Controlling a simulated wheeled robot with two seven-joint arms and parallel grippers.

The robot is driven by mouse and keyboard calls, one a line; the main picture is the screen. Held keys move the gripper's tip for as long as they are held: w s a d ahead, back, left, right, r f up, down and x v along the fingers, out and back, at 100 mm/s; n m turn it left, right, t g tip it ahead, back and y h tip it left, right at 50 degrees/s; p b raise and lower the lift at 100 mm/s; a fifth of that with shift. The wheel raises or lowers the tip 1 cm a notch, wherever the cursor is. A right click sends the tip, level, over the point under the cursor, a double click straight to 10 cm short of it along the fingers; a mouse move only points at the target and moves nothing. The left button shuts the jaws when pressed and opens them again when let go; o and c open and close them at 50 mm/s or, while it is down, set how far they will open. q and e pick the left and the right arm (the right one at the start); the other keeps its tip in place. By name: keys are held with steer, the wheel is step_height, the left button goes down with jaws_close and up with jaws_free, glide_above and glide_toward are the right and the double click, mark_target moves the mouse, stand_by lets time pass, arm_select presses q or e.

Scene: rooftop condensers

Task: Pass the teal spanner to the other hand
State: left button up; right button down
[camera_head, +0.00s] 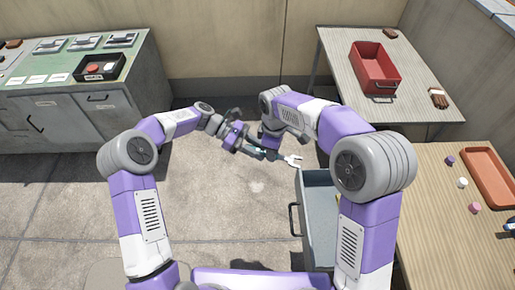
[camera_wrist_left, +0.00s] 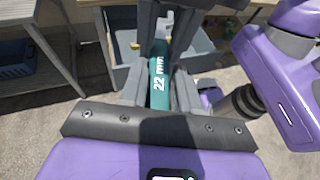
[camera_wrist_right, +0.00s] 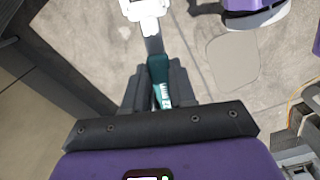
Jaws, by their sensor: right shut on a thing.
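The teal spanner (camera_head: 263,151) is held in mid-air between my two arms, its pale open-ended head (camera_head: 293,160) pointing right, towards the blue-grey drawer. My right gripper (camera_wrist_right: 160,85) is shut on the teal handle (camera_wrist_right: 158,70); the pale head (camera_wrist_right: 145,8) sticks out beyond its fingers. My left gripper (camera_wrist_left: 162,75) has its fingers on either side of the same handle, where the "22 mm" marking (camera_wrist_left: 159,80) shows. Whether the left fingers press on the handle is not clear. In the head view the two grippers are close together and partly hide the handle.
The open blue-grey drawer (camera_head: 318,180) lies just right of the spanner. A wooden table with an orange tray (camera_head: 490,172) is at right. A red bin (camera_head: 374,70) stands on the back-right table. A green-grey cabinet (camera_head: 75,105) is at left. The floor between is clear.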

steer(key=c, duration=0.8)
jaws_free()
steer(key=shift+c, duration=0.2)
step_height(320, 180, up, 12)
